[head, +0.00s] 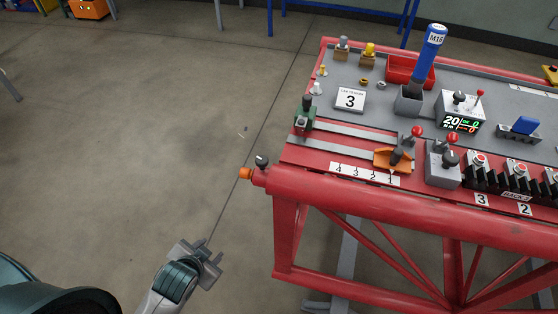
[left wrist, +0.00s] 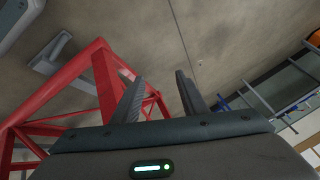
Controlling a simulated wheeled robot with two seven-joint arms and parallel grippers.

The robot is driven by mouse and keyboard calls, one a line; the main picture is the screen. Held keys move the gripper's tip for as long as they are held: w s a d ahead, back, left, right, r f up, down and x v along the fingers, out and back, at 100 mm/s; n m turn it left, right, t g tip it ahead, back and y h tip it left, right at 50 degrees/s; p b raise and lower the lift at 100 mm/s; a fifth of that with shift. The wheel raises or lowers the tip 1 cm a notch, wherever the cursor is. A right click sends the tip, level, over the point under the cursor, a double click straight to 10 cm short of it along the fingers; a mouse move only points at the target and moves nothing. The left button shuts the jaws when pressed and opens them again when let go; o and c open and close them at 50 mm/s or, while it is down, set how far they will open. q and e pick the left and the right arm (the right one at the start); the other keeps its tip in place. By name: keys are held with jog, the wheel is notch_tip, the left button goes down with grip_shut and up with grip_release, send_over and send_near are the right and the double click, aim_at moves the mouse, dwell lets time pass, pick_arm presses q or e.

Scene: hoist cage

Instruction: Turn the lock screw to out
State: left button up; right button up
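No part is labelled as the lock screw. A black knob (head: 262,161) stands at the bench's left front corner, beside an orange cap (head: 246,173). I cannot tell which one is the lock screw. My left gripper (head: 203,258) is low over the floor, left of the red frame and nearer than the corner knob, touching neither. In the left wrist view, its two fingers (left wrist: 160,78) are apart with nothing between them. My right gripper is not in view.
The red bench frame (head: 360,190) fills the right side, with its legs and diagonal braces below. On top are a blue M16 handle (head: 428,55), a red tray (head: 402,68), a display box (head: 460,110) and several levers.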

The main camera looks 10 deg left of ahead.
pick_arm(q)
jog(key=w+a+r+m+t, duration=0.3)
jog(key=w+r+m+t, duration=0.25)
jog(key=r, duration=0.45)
jog(key=w+a+r+m+t, duration=0.3)
jog(key=w+r+m+t, duration=0.15)
jog(key=w+r, duration=0.35)
notch_tip(320, 180, up, 11)
jog(key=w+d+m+t+h, duration=0.1)
jog(key=d+m+t+h, duration=0.15)
jog(key=m+h, duration=0.85)
jog(key=s+d+m+g+h, duration=0.2)
jog(key=m+g, duration=0.4)
jog(key=m, duration=0.5)
jog(key=s+d+m+g+h, duration=0.2)
jog(key=s+m+g+h, duration=0.2)
jog(key=m, duration=0.8)
jog(key=shift+s+f+m+g+h+b, duration=0.2)
jog(key=shift+f+m+g+h+b, duration=0.15)
jog(key=shift+g, duration=0.9)
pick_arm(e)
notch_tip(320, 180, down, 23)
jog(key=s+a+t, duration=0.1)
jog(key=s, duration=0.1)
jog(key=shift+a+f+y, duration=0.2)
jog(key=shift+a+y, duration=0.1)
